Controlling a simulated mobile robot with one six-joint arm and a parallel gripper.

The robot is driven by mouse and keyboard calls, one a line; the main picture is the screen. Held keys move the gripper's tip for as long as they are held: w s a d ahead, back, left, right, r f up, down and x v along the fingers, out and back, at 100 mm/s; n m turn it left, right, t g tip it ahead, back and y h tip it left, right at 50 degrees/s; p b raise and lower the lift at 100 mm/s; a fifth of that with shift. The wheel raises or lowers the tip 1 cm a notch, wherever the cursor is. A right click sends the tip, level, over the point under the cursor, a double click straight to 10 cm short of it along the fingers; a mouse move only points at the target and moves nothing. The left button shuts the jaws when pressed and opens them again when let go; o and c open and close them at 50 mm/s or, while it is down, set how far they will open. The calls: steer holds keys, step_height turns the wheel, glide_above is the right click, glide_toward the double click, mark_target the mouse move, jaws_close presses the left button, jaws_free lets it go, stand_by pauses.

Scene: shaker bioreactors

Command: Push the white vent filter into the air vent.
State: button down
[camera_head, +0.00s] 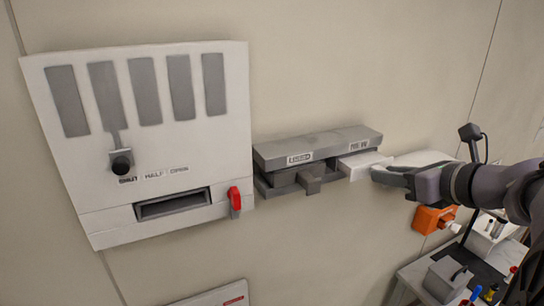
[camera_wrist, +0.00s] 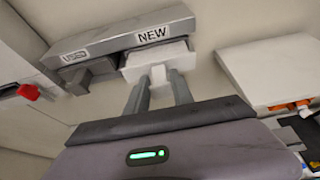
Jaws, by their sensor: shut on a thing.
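The white vent filter (camera_head: 362,165) sits partly inside the right bay, marked NEW, of a grey wall holder (camera_head: 318,146); its front sticks out. In the wrist view the filter (camera_wrist: 158,60) has a small white tab between my fingers. My gripper (camera_head: 384,174) is shut on this tab; it also shows in the wrist view (camera_wrist: 160,82). The air vent (camera_head: 220,150) is the white wall panel at left, with grey louvres and a dark slot (camera_head: 172,204) low down. The slot looks empty.
A grey block with a handle (camera_head: 310,180) sits in the holder's left bay, marked USED. The vent has a black knob (camera_head: 121,163) above SHUT and a red latch (camera_head: 235,198) beside the slot. A white box (camera_wrist: 270,70) stands right of the holder.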

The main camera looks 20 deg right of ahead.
steer(key=shift+s, duration=0.1)
steer(key=shift+s, duration=0.65)
steer(key=shift+s+d, duration=0.1)
steer(key=shift+s, duration=0.55)
steer(key=s, duration=0.3)
steer(key=shift+d, duration=0.1)
steer(key=shift+f, duration=0.1)
stand_by(0.5)
